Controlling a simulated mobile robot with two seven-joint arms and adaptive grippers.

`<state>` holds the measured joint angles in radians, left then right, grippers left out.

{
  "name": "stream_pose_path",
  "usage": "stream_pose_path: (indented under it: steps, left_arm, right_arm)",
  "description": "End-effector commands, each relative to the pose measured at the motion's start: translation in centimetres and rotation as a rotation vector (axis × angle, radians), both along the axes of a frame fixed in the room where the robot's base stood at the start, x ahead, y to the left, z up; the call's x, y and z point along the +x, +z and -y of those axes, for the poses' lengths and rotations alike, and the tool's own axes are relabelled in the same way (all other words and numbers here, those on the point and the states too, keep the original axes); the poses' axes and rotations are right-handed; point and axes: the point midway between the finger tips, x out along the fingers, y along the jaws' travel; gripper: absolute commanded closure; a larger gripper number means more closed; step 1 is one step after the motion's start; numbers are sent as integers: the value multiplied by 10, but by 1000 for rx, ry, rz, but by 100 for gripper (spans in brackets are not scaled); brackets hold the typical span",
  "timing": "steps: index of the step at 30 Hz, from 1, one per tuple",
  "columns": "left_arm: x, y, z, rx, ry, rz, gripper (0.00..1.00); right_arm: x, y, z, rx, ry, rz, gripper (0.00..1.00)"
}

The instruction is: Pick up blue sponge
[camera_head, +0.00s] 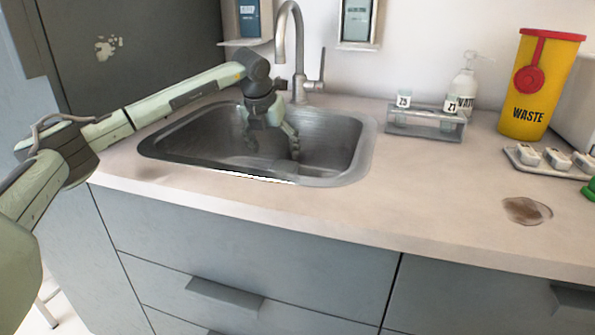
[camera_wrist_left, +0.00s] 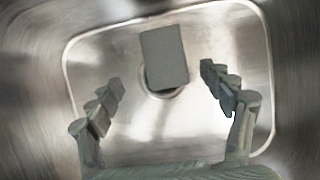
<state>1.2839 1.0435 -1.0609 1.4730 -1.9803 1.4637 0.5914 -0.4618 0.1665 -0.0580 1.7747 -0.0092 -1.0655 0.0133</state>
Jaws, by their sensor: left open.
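A flat rectangular grey block (camera_wrist_left: 164,57), which looks like the sponge though its blue hardly shows, lies over the drain on the sink floor in the left wrist view. It sits ahead of my left gripper, between and beyond the fingertips, apart from them. My left gripper (camera_head: 272,148) reaches down into the sink (camera_head: 180,140), with its fingers spread and empty. It also shows in the left wrist view (camera_wrist_left: 161,88). In the head view I cannot clearly make out the sponge. My right gripper is not in view.
The faucet (camera_head: 291,40) rises behind the sink, close to my left wrist. A tube rack (camera_head: 425,125), a clear pump bottle (camera_head: 462,90), a yellow waste bin (camera_head: 537,90) and a small tray (camera_head: 520,162) stand to the right. A brown stain (camera_head: 527,210) marks the counter.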

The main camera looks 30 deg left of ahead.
Motion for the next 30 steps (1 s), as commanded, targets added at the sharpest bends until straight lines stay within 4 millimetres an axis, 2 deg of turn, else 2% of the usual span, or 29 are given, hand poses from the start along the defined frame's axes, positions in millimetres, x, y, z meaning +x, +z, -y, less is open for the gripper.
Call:
stream_pose_path:
  steps: [8,15,18,30]
  left_arm:
    - [10,-23,-1,-1,0,-2,20]
    - [23,-54,0,0,-1,-2,20]
    - [28,-66,-2,0,1,-2,20]
    - [30,-73,-3,0,0,0,20]
  right_arm:
    - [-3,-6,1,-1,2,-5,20]
    - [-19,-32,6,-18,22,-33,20]
    - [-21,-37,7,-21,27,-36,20]
    - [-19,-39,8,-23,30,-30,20]
